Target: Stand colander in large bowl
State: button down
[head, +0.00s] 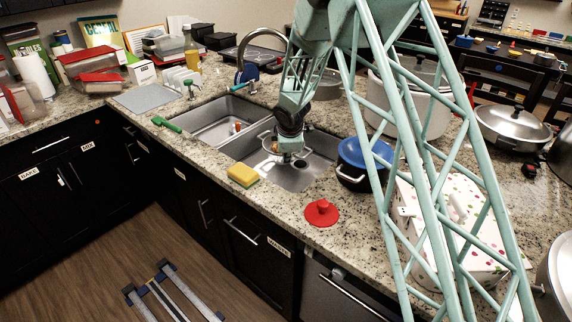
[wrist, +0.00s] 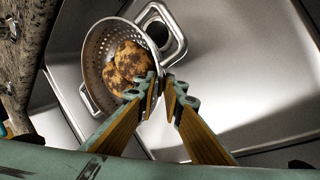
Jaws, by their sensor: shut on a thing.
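The metal colander (wrist: 98,45), with small holes and a loop handle, is at the sink's right basin and holds brown mottled lumps (wrist: 127,66). It also shows, partly hidden by my arm, in the head view (head: 265,137). My gripper (wrist: 166,88) is shut on the colander's right rim in the wrist view. In the head view, my gripper (head: 290,151) points down into the right basin. Whether the colander touches the basin floor is unclear. A large rounded metal vessel (head: 558,268), cut off at the right edge, may be the large bowl; I cannot tell.
The steel basin (wrist: 225,70) has a drain (wrist: 160,30) beside the colander. A yellow sponge (head: 243,175), red lid (head: 322,212), blue-lidded pot (head: 362,158) and dotted white box (head: 470,235) crowd the counter. A tall faucet (head: 241,58) stands behind the sink.

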jog(key=shift+f+b, duration=1.15)
jog(key=shift+f, duration=0.45)
jog(key=c, duration=2.7)
grip_release()
jog(key=shift+s+r, duration=0.1)
jog(key=shift+p+v, duration=1.75)
jog(key=shift+v, duration=4.1)
